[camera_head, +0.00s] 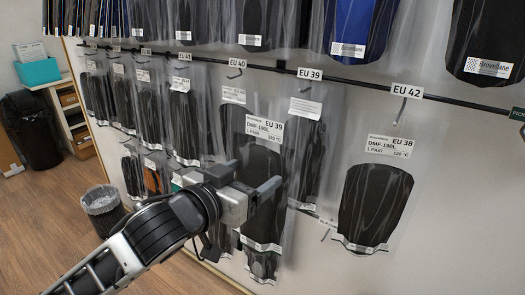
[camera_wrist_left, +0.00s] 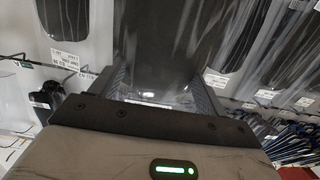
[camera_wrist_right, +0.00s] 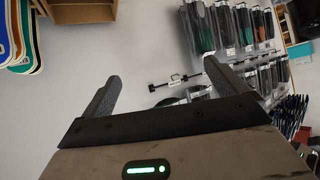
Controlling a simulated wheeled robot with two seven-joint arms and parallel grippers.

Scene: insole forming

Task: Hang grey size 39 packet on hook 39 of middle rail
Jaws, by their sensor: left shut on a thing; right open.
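A clear packet with a dark grey insole (camera_head: 262,170) and a white label reading EU 39 is in my left gripper (camera_head: 262,188). The gripper is shut on it, with the fingers around its middle. In the left wrist view the packet (camera_wrist_left: 160,40) fills the space between the fingers (camera_wrist_left: 160,88). The packet hangs upright in front of the wall, below and left of the EU 39 tag (camera_head: 310,74) on the black rail (camera_head: 277,70). A clear packet (camera_head: 305,135) hangs under that tag. My right gripper (camera_wrist_right: 150,90) is open and empty; the head view does not show it.
A packet labelled EU 38 (camera_head: 373,205) hangs under the EU 42 tag (camera_head: 406,91). The EU 40 tag (camera_head: 237,62) is left of the EU 39 tag. Packets hang above the rail. Bins stand at left. In the right wrist view, bare wall and a small rail (camera_wrist_right: 175,80) lie ahead.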

